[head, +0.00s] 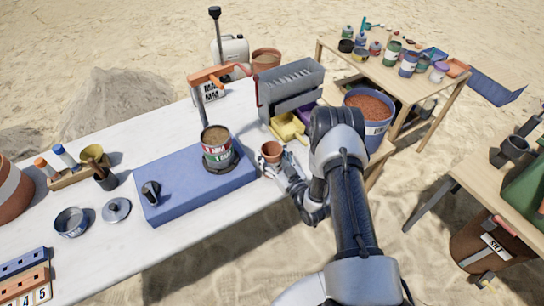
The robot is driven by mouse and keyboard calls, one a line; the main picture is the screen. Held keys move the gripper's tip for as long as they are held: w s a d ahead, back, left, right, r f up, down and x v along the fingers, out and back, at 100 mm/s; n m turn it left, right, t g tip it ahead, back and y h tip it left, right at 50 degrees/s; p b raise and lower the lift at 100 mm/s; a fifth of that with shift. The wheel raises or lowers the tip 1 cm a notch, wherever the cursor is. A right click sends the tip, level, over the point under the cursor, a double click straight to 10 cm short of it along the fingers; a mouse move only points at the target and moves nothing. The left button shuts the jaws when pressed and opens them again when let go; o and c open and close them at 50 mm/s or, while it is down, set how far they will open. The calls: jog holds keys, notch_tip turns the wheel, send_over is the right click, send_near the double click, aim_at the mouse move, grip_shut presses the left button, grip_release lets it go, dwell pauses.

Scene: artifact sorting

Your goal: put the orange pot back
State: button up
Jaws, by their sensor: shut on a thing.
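The small orange pot (271,149) is upright at the right end of the white table, just right of the blue mat. My gripper (274,163) reaches in from the right and is shut on the pot. The fingers cover the pot's lower part, so I cannot tell whether its base touches the table.
The blue mat (165,206) bears a labelled can (216,155) and a small dark object (151,192). Behind the pot are yellow trays (288,126) and a grey rack (290,82). A blue bucket (379,134) of reddish grains stands right of my wrist.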

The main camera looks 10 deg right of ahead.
jog(key=shift+f, duration=0.1)
jog(key=o, duration=1.3)
jog(key=shift+c, duration=0.2)
jog(key=shift+r, duration=0.2)
jog(key=shift+s+d, duration=0.15)
jog(key=shift+s, duration=0.15)
jog(key=p+v, duration=0.2)
jog(key=v, duration=0.9)
jog(key=shift+s, duration=0.2)
